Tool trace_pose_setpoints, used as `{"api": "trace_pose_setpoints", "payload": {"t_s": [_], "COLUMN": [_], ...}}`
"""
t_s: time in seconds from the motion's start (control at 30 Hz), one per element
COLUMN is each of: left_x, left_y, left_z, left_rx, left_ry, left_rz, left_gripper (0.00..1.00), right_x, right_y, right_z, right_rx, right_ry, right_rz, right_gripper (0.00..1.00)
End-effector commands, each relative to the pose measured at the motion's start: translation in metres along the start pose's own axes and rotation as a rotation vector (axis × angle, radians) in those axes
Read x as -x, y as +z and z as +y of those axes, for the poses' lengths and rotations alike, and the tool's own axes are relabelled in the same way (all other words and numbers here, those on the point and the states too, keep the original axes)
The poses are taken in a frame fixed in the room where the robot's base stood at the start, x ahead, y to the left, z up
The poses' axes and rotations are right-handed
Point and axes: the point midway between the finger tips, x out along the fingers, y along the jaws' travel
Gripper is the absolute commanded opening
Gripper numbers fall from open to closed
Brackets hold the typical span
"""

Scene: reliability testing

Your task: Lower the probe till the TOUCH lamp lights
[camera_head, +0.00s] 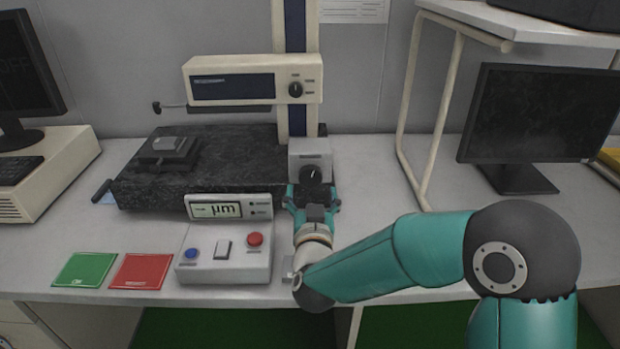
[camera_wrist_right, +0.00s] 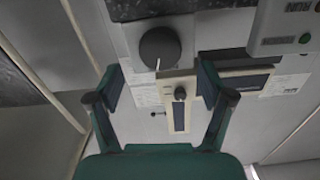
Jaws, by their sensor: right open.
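The cream probe carriage (camera_head: 252,80) sits on the upright column (camera_head: 296,25), with a dial on its right end. A thin arm with a small dark tip (camera_head: 157,107) sticks out at its left, above the granite block (camera_head: 225,160) and apart from it. My right gripper (camera_head: 312,193) is open around or just in front of a black knob (camera_head: 312,172) on a grey housing. The wrist view shows the knob (camera_wrist_right: 160,47) ahead of the spread fingers (camera_wrist_right: 162,88), with no clear contact. Small lamps (camera_head: 252,207) beside the µm display look unlit; their labels are unreadable.
The control box (camera_head: 220,258) with blue and red buttons stands close left of my right gripper. Green (camera_head: 85,269) and red (camera_head: 141,271) cards lie left of it. A small stage (camera_head: 168,151) stands on the granite. A monitor (camera_head: 540,125) stands right.

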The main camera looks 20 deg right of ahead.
Motion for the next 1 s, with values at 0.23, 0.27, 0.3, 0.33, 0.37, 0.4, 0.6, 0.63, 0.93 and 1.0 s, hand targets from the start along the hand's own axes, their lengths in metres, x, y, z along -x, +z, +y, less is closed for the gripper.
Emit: {"api": "trace_pose_setpoints", "payload": {"t_s": [0.23,0.27,0.3,0.33,0.37,0.4,0.6,0.63,0.93,1.0], "left_x": [0.003,0.003,0.004,0.004,0.004,0.004,0.004,0.004,0.004,0.004], "left_y": [0.000,0.000,0.000,0.000,0.000,0.000,0.000,0.000,0.000,0.000], "left_z": [0.001,0.001,0.001,0.001,0.001,0.001,0.001,0.001,0.001,0.001], "left_rx": [0.000,0.000,0.000,0.000,0.000,0.000,0.000,0.000,0.000,0.000], "left_ry": [0.000,0.000,0.000,0.000,0.000,0.000,0.000,0.000,0.000,0.000], "left_rz": [0.000,0.000,0.000,0.000,0.000,0.000,0.000,0.000,0.000,0.000], "left_gripper": [0.70,0.70,0.70,0.70,0.70,0.70,0.70,0.70,0.70,0.70], "right_x": [-0.041,-0.044,-0.048,-0.050,-0.052,-0.053,-0.056,-0.055,-0.055,-0.055], "right_y": [0.000,0.000,0.000,0.000,0.000,0.000,0.001,0.001,0.000,0.000], "right_z": [-0.001,-0.001,-0.001,-0.001,-0.001,-0.001,-0.001,-0.001,-0.002,-0.002], "right_rx": [-0.001,-0.001,0.000,0.000,0.000,0.000,0.000,0.000,0.000,0.000], "right_ry": [0.000,0.000,-0.001,-0.001,-0.001,-0.001,-0.002,-0.002,-0.002,-0.002], "right_rz": [-0.001,0.000,0.000,0.000,0.000,-0.001,-0.001,-0.001,-0.001,-0.001], "right_gripper": [0.80,0.80,0.80,0.80,0.80,0.80,0.80,0.80,0.45,0.34]}}
